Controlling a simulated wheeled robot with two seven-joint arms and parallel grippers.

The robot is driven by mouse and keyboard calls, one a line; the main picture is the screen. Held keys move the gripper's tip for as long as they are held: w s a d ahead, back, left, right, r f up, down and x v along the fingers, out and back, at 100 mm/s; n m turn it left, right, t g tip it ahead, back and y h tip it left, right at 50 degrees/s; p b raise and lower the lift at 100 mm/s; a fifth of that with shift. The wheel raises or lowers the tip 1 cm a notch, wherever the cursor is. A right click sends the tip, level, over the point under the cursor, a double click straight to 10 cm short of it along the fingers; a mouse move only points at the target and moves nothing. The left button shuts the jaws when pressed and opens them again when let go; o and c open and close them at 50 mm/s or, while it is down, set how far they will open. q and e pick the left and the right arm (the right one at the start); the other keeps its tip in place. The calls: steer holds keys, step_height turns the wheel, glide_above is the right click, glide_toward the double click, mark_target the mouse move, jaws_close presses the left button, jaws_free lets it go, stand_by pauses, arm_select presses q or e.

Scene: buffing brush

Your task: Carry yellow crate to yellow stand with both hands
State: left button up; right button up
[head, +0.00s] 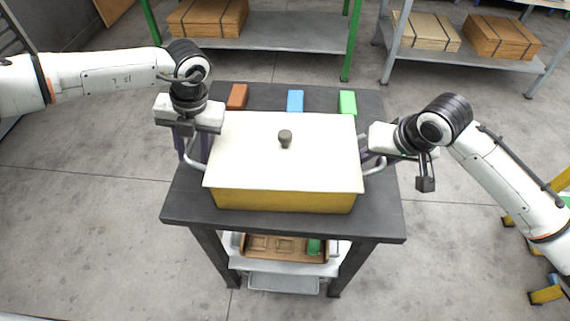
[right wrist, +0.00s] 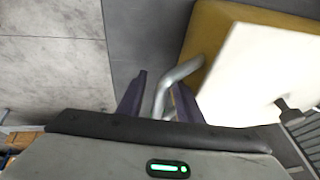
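The yellow crate (head: 285,200) sits on a dark table, with a white lid (head: 260,150) with a dark knob on top. A grey bar handle sticks out on each side. My left gripper (head: 193,150) is at the left handle (head: 195,166), its fingers apart and pointing down. My right gripper (head: 368,150) is at the right handle (head: 374,171). In the right wrist view, the right gripper's fingers (right wrist: 160,98) stand apart on either side of the handle (right wrist: 178,74), with a visible gap. Yellow feet (head: 547,291) at the right edge may belong to the yellow stand, mostly out of view.
The dark table (head: 190,205) also holds a brown block (head: 237,97), a blue block (head: 295,101) and a green block (head: 348,102) behind the crate. A brown tray (head: 262,246) is on the lower shelf. Shelves with boxes stand behind. Open floor lies around the table.

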arm_select(q)
jaws_close()
arm_select(e)
jaws_close()
arm_select(q)
steer(key=shift+w+r, duration=0.1)
steer(key=shift+r, duration=0.05)
arm_select(e)
steer(key=shift+r, duration=0.1)
stand_by(0.9)
